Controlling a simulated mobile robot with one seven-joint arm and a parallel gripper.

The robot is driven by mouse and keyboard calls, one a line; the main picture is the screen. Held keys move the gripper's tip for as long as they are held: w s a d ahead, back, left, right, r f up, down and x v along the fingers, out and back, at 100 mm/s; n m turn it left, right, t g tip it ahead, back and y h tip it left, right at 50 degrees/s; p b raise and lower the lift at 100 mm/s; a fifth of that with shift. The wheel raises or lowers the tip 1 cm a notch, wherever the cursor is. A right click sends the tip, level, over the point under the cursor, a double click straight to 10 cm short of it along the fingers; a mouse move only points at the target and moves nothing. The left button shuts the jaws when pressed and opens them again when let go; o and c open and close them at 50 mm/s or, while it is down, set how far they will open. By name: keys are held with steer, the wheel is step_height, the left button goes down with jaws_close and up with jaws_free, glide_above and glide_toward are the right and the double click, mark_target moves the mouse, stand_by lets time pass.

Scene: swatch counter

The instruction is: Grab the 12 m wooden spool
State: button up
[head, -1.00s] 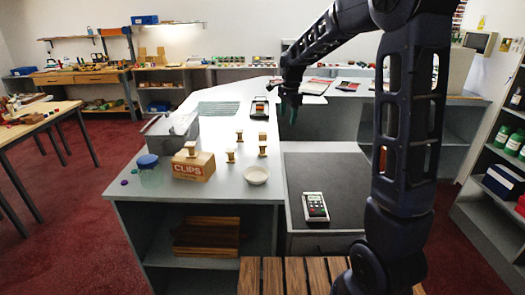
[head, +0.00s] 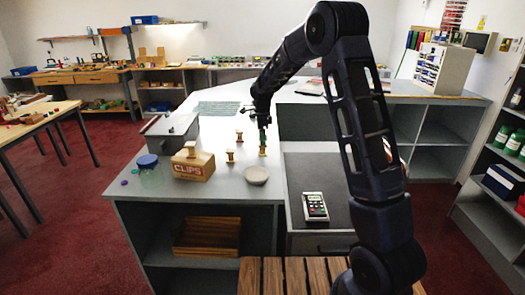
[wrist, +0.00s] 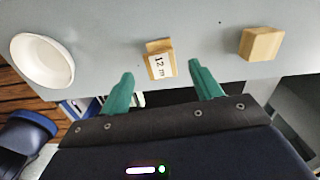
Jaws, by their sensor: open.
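The 12 m wooden spool (wrist: 160,64) shows in the wrist view with its white "12 m" label. It stands on the pale counter, in line with the gap between my fingertips. My gripper (wrist: 160,76) is open and empty, with one green finger to each side of that gap. I cannot tell whether the spool is between the fingertips or just beyond them. In the head view my gripper (head: 263,134) hangs down over a spool (head: 263,152) and partly hides the area behind it. The label cannot be read there.
In the head view, more spools (head: 230,156) (head: 239,136) stand left of my gripper. A CLIPS box (head: 194,168) bears another spool (head: 190,148).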

mark_target(262, 149)
steer(key=shift+d+f, duration=0.15)
steer(key=shift+f, duration=3.3)
steer(key=shift+c, duration=0.4)
steer(key=c, duration=1)
